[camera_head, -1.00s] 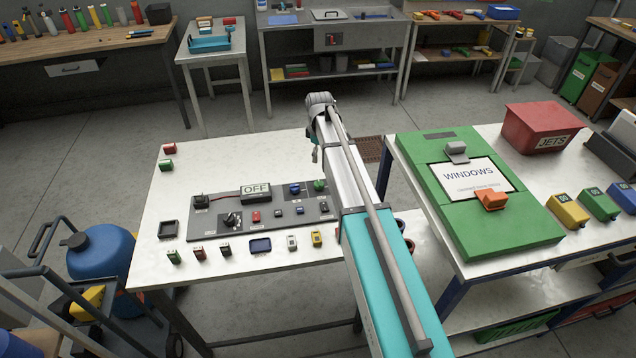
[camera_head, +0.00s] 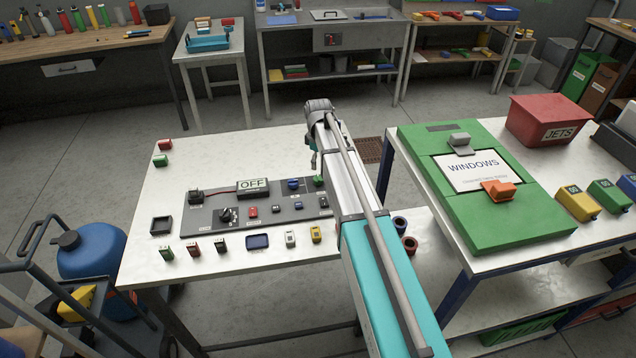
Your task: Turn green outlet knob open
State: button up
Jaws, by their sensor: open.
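The green outlet knob (camera_head: 318,181) sits at the back right corner of a dark grey panel (camera_head: 200,223) on the white table. A blue knob (camera_head: 293,184) is to its left. My gripper (camera_head: 313,163) hangs at the far end of my arm, just beyond and above the green knob in the picture. It is open and looks empty, and a gap shows between it and the knob. My arm hides the panel's right edge. The knob's exact angle is too small to tell.
A dark blue block (camera_head: 257,241) and other small blocks line the table's front edge. A green WINDOWS board (camera_head: 520,228) and a red JETS bin (camera_head: 548,118) are on the right table.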

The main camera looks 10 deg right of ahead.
aim_at(318, 177)
jog(key=shift+f+b, duration=3.65)
jog(key=shift+f, duration=0.35)
jog(key=c, duration=1.1)
jog(key=shift+c, duration=0.2)
